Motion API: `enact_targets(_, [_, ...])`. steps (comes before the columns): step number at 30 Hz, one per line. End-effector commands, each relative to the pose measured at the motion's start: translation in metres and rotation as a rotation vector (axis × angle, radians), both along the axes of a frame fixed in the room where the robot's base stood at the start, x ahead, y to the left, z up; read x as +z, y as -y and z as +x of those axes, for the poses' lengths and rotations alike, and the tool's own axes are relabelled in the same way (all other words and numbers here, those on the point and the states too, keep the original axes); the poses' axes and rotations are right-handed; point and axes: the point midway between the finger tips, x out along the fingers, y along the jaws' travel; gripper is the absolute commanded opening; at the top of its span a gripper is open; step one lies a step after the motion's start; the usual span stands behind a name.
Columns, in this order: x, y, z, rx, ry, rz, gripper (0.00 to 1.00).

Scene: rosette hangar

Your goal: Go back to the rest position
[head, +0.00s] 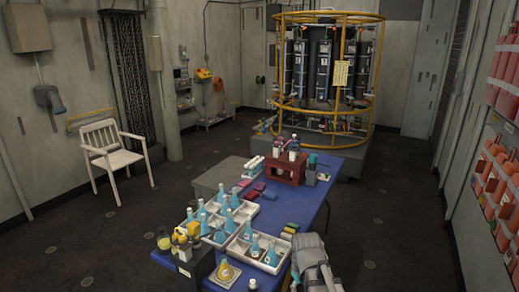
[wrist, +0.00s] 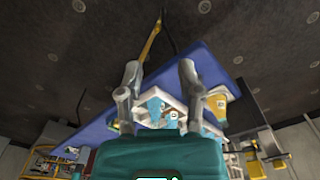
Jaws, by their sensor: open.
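My gripper (wrist: 159,72) shows in the wrist view with its two grey fingers apart and nothing between the tips. Its teal body fills the bottom of that view. Beyond the fingers lie the blue table (wrist: 85,132) and a white tray with blue flasks (wrist: 157,106), apart from the tips. In the head view a grey part of my arm shows at the bottom, beside the right edge of the blue table (head: 305,215). The fingers cannot be made out there. No marker of a rest position shows.
White trays of blue flasks (head: 255,250) crowd the table's near end. A red rack (head: 287,168) stands at its far end. A yellow round cage (head: 330,80) stands behind, a white chair (head: 115,152) at left, red bottle shelves (head: 495,170) at right. The floor (head: 395,215) right of the table is clear.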

Motion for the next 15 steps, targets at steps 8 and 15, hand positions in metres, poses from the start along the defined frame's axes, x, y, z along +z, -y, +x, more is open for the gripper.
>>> enact_targets(8, [-0.012,0.036,-0.041,-0.311,-0.022,-0.002,0.47])
enact_targets(15, [-0.012,0.043,-0.046,-0.37,-0.026,-0.003,0.47])
